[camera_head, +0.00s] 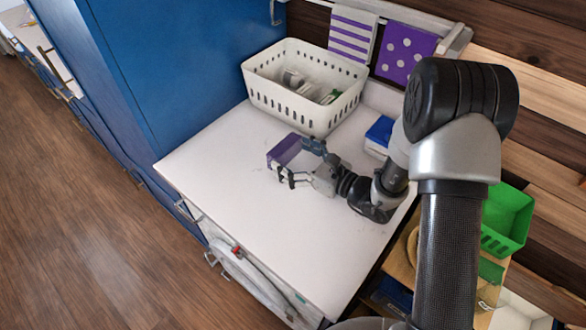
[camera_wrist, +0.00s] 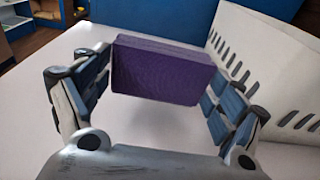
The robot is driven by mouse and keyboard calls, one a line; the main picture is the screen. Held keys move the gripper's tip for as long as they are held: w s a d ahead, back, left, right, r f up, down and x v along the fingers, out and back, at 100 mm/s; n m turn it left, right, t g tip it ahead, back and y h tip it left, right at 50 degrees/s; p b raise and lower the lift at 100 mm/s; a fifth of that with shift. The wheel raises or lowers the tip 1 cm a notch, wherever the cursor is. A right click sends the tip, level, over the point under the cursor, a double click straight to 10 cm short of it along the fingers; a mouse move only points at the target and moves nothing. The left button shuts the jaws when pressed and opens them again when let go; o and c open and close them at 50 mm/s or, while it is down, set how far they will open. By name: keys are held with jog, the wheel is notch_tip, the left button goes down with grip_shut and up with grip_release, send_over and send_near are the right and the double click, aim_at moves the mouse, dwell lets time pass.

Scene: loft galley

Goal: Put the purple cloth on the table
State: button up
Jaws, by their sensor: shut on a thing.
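The purple cloth (camera_head: 284,150) is a folded, block-shaped bundle. My gripper (camera_head: 297,163) is shut on it, with one finger on each side. In the wrist view the cloth (camera_wrist: 163,70) sits between the two fingers of my gripper (camera_wrist: 160,85), its broad side facing the camera. The cloth is over the white tabletop (camera_head: 235,185), left of my wrist in the head view. I cannot tell whether its underside touches the surface.
A white slotted basket (camera_head: 285,101) with small items stands at the back; it also shows in the wrist view (camera_wrist: 245,60). A blue-and-white box (camera_head: 379,133) is near my arm. Purple-patterned towels (camera_head: 405,52) hang behind. The tabletop's front left is clear. A green bin (camera_head: 507,217) is right.

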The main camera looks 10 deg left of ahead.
jog(key=shift+f+b, duration=0.65)
jog(key=shift+f, duration=1.4)
jog(key=shift+f, duration=0.15)
jog(key=o, duration=0.8)
jog(key=shift+c, duration=0.2)
jog(key=shift+d+r, duration=0.15)
jog(key=shift+r, duration=0.1)
jog(key=p+v, duration=0.2)
jog(key=v, duration=0.9)
jog(key=shift+s+d, duration=0.2)
jog(key=shift+d, duration=0.1)
